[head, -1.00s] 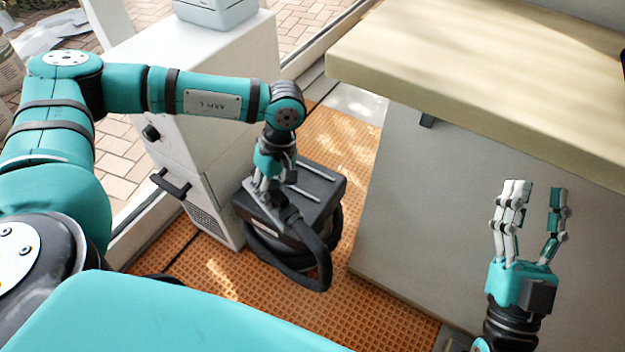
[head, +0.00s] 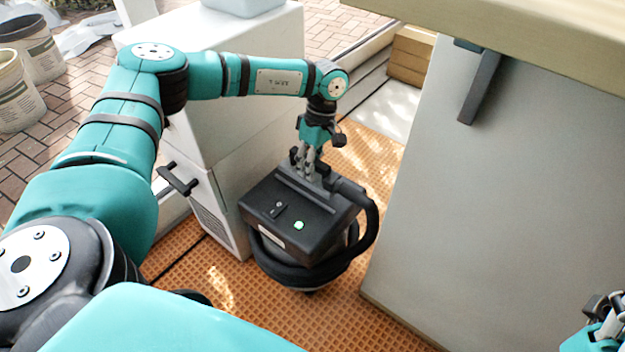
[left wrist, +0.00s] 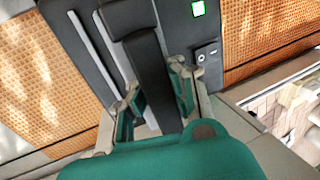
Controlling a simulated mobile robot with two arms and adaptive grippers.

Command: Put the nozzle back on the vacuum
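The black vacuum (head: 318,222) stands on the orange floor beside the white cabinet, its green light and switch facing me. My left gripper (head: 312,176) reaches down to its top. In the left wrist view the dark bar of the nozzle (left wrist: 148,65) runs between the two fingers of the left gripper (left wrist: 154,95), which look closed against its sides. The nozzle lies over the vacuum's top; whether it is seated there is hidden. The hose (head: 372,225) curves around the right side. My right gripper (head: 606,322) is cut off at the lower right corner.
The white cabinet (head: 232,130) with a black handle stands close on the left. A grey panel (head: 500,200) under a pale worktop (head: 540,35) blocks the right. Orange floor (head: 225,285) is clear in front. Buckets (head: 18,95) stand far left.

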